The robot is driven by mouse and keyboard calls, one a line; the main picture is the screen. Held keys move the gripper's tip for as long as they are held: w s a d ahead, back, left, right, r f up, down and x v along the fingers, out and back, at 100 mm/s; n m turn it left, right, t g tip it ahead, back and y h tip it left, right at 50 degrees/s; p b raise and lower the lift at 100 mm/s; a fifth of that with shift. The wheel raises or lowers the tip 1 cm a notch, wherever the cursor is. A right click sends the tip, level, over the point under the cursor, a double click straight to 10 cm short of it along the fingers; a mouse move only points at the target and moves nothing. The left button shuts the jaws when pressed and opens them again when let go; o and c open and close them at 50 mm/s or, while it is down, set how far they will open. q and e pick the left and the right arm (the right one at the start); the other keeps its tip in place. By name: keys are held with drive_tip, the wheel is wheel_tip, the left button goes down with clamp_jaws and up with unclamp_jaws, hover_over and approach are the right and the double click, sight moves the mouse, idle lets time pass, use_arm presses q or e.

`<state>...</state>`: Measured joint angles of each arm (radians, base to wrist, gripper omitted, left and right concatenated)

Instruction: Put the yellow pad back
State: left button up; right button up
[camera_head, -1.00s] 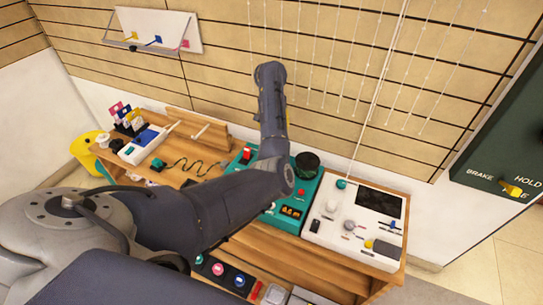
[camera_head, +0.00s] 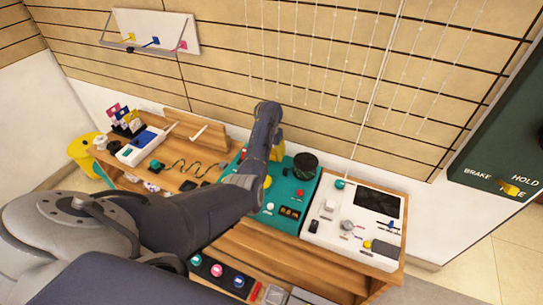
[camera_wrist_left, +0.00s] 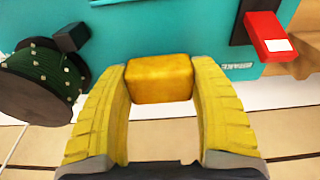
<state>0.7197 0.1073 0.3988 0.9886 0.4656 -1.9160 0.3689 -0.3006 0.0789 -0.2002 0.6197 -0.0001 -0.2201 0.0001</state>
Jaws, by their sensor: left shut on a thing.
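My left gripper (camera_head: 278,153) is over the back edge of the teal panel (camera_head: 283,196), largely behind my arm in the head view. In the left wrist view its two yellow fingers (camera_wrist_left: 161,100) are closed on the sides of a yellow-orange pad (camera_wrist_left: 160,78). The pad is against or just in front of the teal panel's edge (camera_wrist_left: 180,25), beside the word BRAKE; whether it touches the panel I cannot tell. My right gripper is not in view.
A dark green reel (camera_head: 305,165) stands right of the gripper; a red switch (camera_wrist_left: 266,33) is on the other side in the left wrist view. A white console (camera_head: 340,222) adjoins the teal panel. The slatted wall (camera_head: 330,90) is close behind.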

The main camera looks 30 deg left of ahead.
use_arm(q)
drive_tip(key=shift+f, duration=0.8)
drive_tip(key=o, duration=1.1)
drive_tip(key=shift+f, duration=0.1)
drive_tip(key=shift+o, duration=0.2)
drive_tip(key=r, duration=0.4)
drive_tip(key=s+r, duration=0.1)
drive_tip(key=r, duration=0.7)
drive_tip(key=shift+s+d+r, duration=0.1)
drive_tip(key=shift+s, duration=0.15)
